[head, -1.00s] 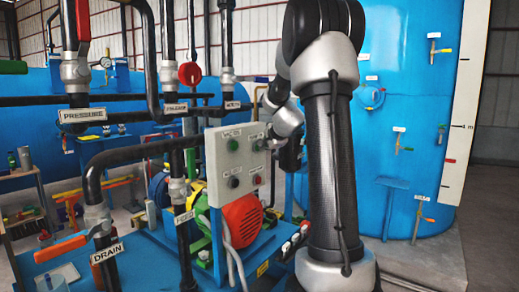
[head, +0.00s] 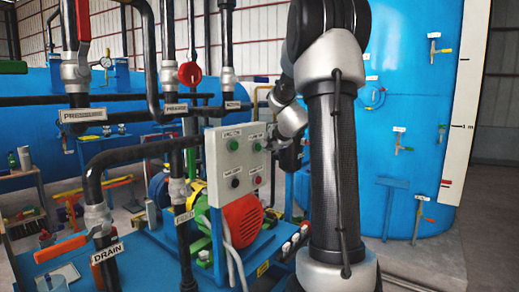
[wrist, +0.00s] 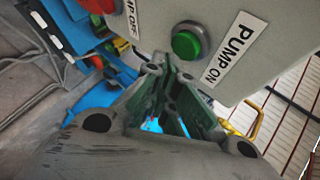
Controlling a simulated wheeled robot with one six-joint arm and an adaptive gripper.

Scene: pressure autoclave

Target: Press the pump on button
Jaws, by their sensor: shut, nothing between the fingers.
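The pump on button is a round green button with a grey collar, beside a PUMP ON label (wrist: 229,49). It shows in the wrist view (wrist: 186,43) at the top centre, and at the upper right of the grey control panel in the head view (head: 257,147). My gripper (wrist: 165,68) is shut and empty, its fingertips just below the button in the wrist picture. A gap seems to separate them, but its depth is hard to judge. In the head view my gripper is at the panel's right side, partly hidden by my arm.
The panel (head: 222,165) also carries another green button (head: 233,145), a black button (head: 235,183) and a red button (head: 257,180). Black pipes (head: 140,150) stand to its left.

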